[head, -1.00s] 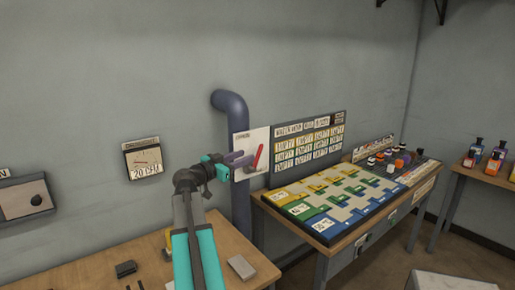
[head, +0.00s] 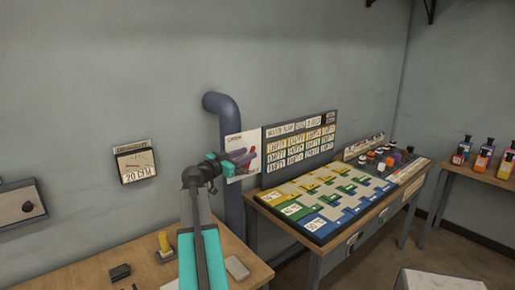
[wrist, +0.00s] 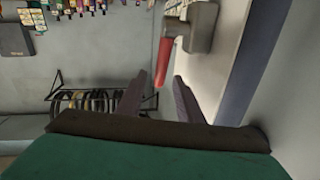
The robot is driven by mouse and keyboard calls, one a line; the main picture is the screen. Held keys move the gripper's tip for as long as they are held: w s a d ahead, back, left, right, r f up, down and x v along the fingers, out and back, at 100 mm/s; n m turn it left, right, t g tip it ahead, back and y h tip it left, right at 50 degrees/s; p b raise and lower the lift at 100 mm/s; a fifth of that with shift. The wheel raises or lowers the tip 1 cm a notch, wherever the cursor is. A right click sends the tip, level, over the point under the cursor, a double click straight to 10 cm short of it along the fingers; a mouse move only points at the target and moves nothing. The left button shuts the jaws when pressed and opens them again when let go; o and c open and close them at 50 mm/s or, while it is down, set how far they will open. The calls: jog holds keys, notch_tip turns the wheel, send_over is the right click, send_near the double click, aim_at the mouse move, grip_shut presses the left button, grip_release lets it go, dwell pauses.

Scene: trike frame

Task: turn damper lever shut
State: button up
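The damper lever is a red handle (wrist: 163,62) on a grey hub (wrist: 195,28), mounted on a white plate (head: 234,143) beside a blue-grey pipe (head: 232,190). In the wrist view the lever's free end shows between my two purple fingertips. My gripper (wrist: 160,78) is open, with a gap on both sides of the lever; I cannot tell whether the lever's end is at finger depth. In the head view my gripper (head: 248,156) is in front of the plate and hides most of the lever.
A gauge (head: 135,161) reading 20 CFM hangs on the wall at left. A workbench (head: 90,268) with small blocks stands below my arm. A table with a coloured board (head: 325,225) stands right of the pipe. Bottles stand on a table (head: 478,176) at far right.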

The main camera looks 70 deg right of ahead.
jog(key=p+x, duration=0.2)
jog(key=x, duration=0.6)
jog(key=shift+w+a, duration=0.1)
grip_shut()
